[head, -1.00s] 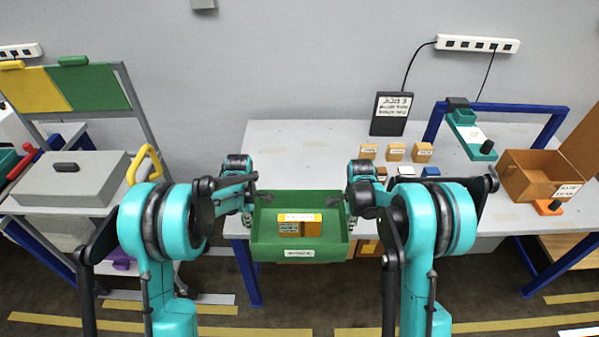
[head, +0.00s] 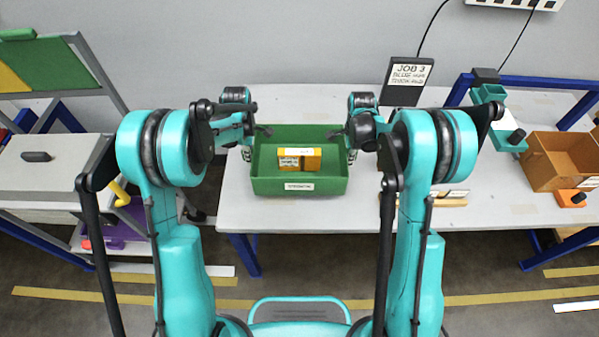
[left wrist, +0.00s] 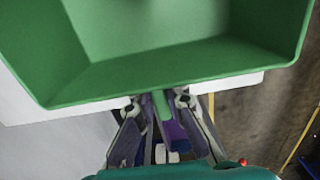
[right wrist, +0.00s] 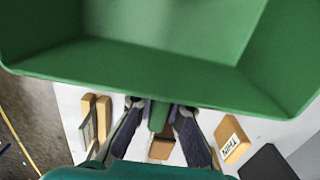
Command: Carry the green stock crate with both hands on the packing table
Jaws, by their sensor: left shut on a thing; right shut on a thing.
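The green stock crate (head: 262,187) is upright over the front left part of the white packing table (head: 480,195). A yellow-orange box (head: 312,162) with a white label lies inside it. I cannot tell for sure whether its bottom touches the table. My left gripper (head: 250,142) is shut on the crate's left side; the left wrist view shows its fingers (left wrist: 165,118) around a green tab below the rim. My right gripper (head: 350,143) is shut on the right side; the right wrist view shows its fingers (right wrist: 160,117) around a matching tab.
A black sign (head: 405,82) reading JOB 3 stands at the back. A small labelled block (right wrist: 233,138) shows near the right gripper. A grey case (head: 50,165) sits on the left cart.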

